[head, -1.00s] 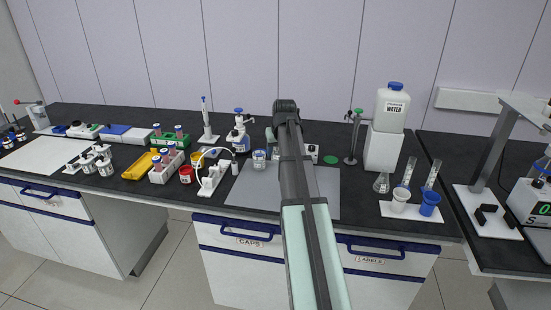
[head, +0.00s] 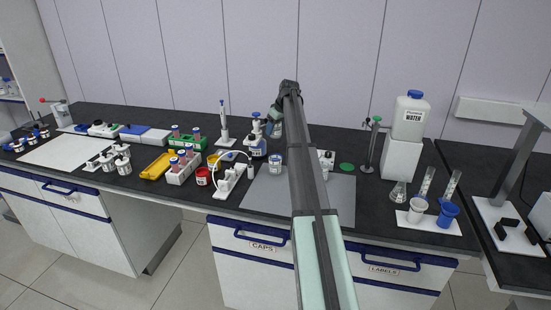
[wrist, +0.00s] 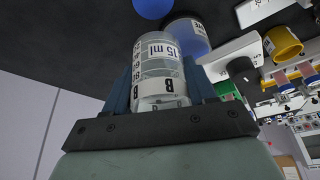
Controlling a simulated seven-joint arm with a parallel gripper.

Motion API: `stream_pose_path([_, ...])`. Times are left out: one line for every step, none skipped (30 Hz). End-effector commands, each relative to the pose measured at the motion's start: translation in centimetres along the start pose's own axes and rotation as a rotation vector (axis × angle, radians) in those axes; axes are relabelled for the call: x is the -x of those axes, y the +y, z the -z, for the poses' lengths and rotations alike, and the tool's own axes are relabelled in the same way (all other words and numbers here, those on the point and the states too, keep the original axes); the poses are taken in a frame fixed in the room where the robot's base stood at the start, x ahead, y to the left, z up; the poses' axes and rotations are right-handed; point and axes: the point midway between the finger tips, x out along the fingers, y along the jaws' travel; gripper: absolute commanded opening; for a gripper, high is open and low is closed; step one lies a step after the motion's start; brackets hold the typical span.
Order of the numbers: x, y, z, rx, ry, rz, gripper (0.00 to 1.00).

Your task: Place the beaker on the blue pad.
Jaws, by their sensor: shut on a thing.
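My gripper (wrist: 164,85) is shut on a clear beaker (wrist: 162,68) marked "15 ml" and "B", with a blue finger on each side. In the head view, the end of my arm is above the back of the bench, and the beaker (head: 276,128) shows small and partly hidden below it, apart from the bench top. In the wrist view, a round blue shape (wrist: 152,8) is cut off by the top edge; it may be the blue pad, but I cannot tell. No blue pad shows clearly in the head view, where my arm hides part of the bench.
A dispenser bottle (head: 257,142) stands close to the held beaker. Another labelled vessel (head: 275,164) stands on the grey mat (head: 262,190). A green disc (head: 346,167) and a metal stand (head: 369,150) are to the right. Tube racks (head: 183,170) and cups crowd the left.

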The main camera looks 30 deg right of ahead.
Motion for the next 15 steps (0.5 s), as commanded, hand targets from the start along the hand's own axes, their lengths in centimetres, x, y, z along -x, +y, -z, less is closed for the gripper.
stream_pose_path([0.0, 0.0, 0.0, 0.031, 0.000, 0.014, 0.24])
stream_pose_path([0.0, 0.0, 0.0, 0.048, -0.001, 0.021, 0.24])
stream_pose_path([0.0, -0.1, -0.1, 0.068, 0.000, 0.028, 0.24])
stream_pose_path([0.0, -0.1, -0.1, 0.080, 0.000, 0.033, 0.24])
stream_pose_path([0.0, -0.1, -0.1, 0.091, 0.000, 0.037, 0.24])
stream_pose_path([-0.1, -0.1, -0.1, 0.100, 0.000, 0.042, 0.24])
stream_pose_path([-0.1, -0.1, -0.2, 0.106, 0.000, 0.045, 0.24])
stream_pose_path([-0.3, -0.1, -0.2, 0.111, 0.000, 0.047, 0.24])
stream_pose_path([-0.5, -0.2, -0.3, 0.115, 0.000, 0.048, 0.24])
stream_pose_path([-0.8, -0.2, -0.5, 0.116, -0.001, 0.048, 0.24])
stream_pose_path([-1.1, -0.2, -0.6, 0.116, -0.001, 0.049, 0.24])
stream_pose_path([-1.6, -0.2, -0.8, 0.116, -0.001, 0.049, 0.24])
stream_pose_path([-2.0, -0.2, -1.0, 0.116, -0.001, 0.049, 0.24])
stream_pose_path([-2.5, -0.2, -1.2, 0.115, -0.002, 0.049, 0.24])
stream_pose_path([-3.1, -0.2, -1.5, 0.115, -0.002, 0.049, 0.24])
